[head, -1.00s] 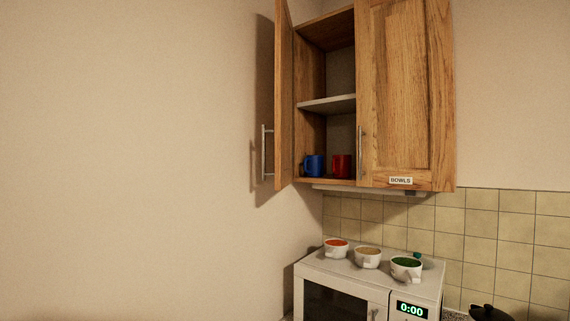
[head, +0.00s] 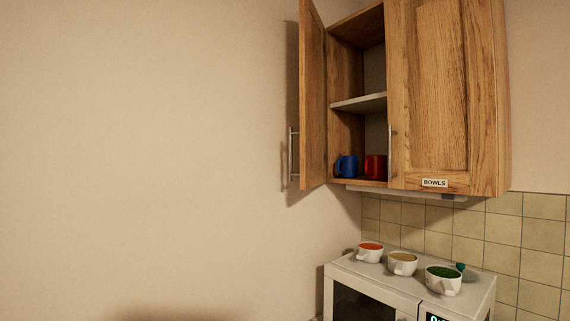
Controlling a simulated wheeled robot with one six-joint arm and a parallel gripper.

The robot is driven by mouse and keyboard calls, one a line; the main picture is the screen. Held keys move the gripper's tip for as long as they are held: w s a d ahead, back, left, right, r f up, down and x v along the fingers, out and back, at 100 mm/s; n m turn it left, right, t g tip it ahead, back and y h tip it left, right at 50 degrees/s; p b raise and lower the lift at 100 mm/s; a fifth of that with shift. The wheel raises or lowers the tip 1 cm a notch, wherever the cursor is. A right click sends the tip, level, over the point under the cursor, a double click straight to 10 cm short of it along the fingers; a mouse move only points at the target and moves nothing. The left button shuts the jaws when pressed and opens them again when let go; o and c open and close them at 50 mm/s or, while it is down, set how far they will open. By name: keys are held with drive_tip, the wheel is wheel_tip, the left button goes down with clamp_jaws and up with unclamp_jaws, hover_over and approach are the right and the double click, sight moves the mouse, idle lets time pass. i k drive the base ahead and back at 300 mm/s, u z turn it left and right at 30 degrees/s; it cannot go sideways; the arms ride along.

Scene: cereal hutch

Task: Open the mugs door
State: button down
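The left cabinet door (head: 312,95) stands wide open, swung out toward the left wall, with a metal bar handle (head: 294,153) on its outer face. No label shows on it from this side. Inside the open compartment, a blue mug (head: 347,166) and a red mug (head: 375,167) stand side by side on the cabinet floor below a shelf (head: 360,103). The right door (head: 430,85), labelled BOWLS (head: 435,183), is closed. My gripper is not in view.
A tiled backsplash (head: 520,235) is behind. The left wall is bare.

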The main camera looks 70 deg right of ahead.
sight(312, 49)
drive_tip(key=u, duration=0.05)
drive_tip(key=i, duration=0.9)
drive_tip(key=z, duration=3.55)
drive_tip(key=i, duration=0.5)
drive_tip(key=u, duration=0.1)
